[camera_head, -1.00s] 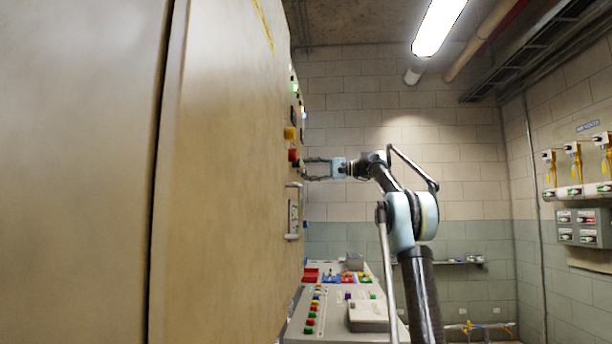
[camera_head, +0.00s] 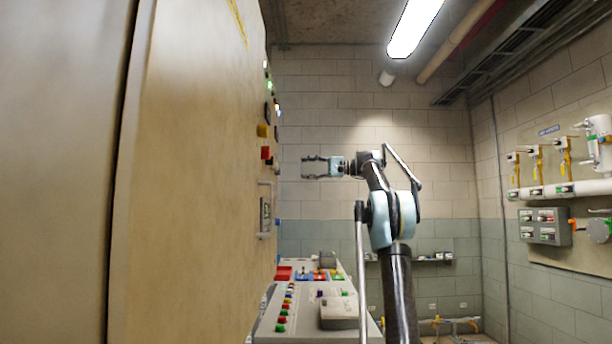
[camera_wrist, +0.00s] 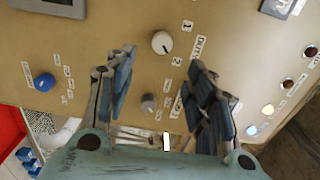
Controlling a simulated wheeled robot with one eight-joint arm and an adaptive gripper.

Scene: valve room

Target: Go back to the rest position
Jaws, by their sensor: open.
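My gripper (camera_head: 308,167) is open and empty in the head view, held out level to the left toward the beige cabinet (camera_head: 190,170). A gap shows between its fingertips and the cabinet's panel face. In the wrist view my gripper (camera_wrist: 162,75) has its two fingers spread apart in front of the panel (camera_wrist: 130,30). A white-grey rotary knob (camera_wrist: 162,42) and a smaller grey knob (camera_wrist: 149,102) show between and beyond the fingers. A blue knob (camera_wrist: 44,82) is at the left, and lit indicators (camera_wrist: 268,109) are at the right.
The tall cabinet fills the left side. A sloped console (camera_head: 300,308) with coloured buttons stands below my arm. Pipes with yellow-handled valves (camera_head: 564,150) and a grey switch box (camera_head: 544,227) are on the right wall. Open air lies between my arm and that wall.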

